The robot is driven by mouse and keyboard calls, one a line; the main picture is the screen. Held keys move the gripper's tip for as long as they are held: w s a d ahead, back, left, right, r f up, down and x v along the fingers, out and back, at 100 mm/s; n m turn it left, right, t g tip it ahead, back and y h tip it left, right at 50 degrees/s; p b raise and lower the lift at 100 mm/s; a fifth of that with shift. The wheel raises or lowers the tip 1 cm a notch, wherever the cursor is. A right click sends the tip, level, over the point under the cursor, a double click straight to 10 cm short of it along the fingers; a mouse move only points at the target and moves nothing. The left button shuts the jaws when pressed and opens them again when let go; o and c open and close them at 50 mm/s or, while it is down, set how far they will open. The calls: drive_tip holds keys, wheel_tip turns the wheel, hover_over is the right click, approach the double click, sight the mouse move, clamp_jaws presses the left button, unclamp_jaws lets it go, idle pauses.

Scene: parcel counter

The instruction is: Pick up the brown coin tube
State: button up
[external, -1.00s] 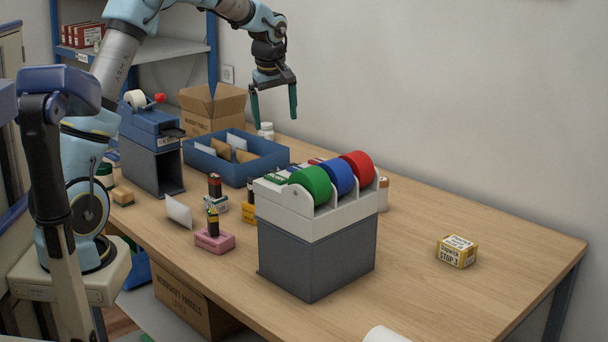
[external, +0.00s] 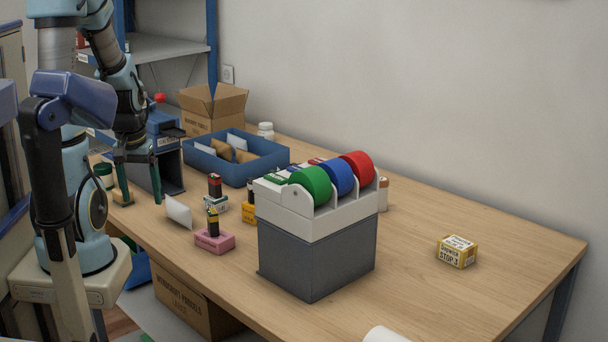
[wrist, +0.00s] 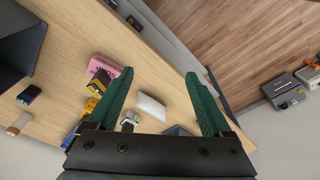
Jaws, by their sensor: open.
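A small upright tube with a brownish top and pale lower part (external: 383,194) stands behind the right side of the tape dispenser, partly hidden by it. A tan-brown tube with a pale end, which looks like the same one, shows at the left edge of the wrist view (wrist: 18,124). I cannot tell for certain that it is the coin tube. My gripper (external: 140,199) points down over the left end of the table, far from that tube. Its green fingers are spread with nothing between them, as the wrist view also shows (wrist: 160,76).
The grey tape dispenser (external: 318,257) with green, blue and red rolls stands mid-table. Stamps on pink (external: 214,242) and yellow blocks and a white card (external: 178,211) lie left of it. A blue tray (external: 262,170) stands behind.

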drive_tip(key=w+d+f+m+t+h+b, duration=0.2)
drive_tip(key=w+d+m+t+b, duration=0.1)
drive_tip(key=w+d, duration=0.85)
drive_tip(key=w+d+f+m+t+h+b, duration=0.25)
drive_tip(key=w+d, duration=0.55)
drive_tip(key=w, duration=0.6)
drive_tip(key=m+g+h+b, duration=0.3)
drive_tip(key=m+h+b, duration=0.1)
drive_tip(key=m+h, duration=0.35)
approach(383, 190)
drive_tip(key=shift+w+a+f+t, duration=0.3)
drive_tip(key=shift+w+f, duration=0.25)
drive_tip(key=shift+w, duration=0.25)
drive_tip(key=shift+h, duration=0.3)
drive_tip(key=p+x, duration=0.1)
drive_tip(key=x, duration=0.3)
drive_tip(key=shift+d+p, duration=0.35)
drive_tip(key=shift+p, duration=0.05)
drive_tip(key=shift+p+x, duration=1.3)
drive_tip(key=shift+x, duration=1.75)
drive_tip(key=shift+a+f, duration=0.1)
drive_tip(key=shift+f, duration=0.05)
drive_tip(key=shift+c, duration=0.2)
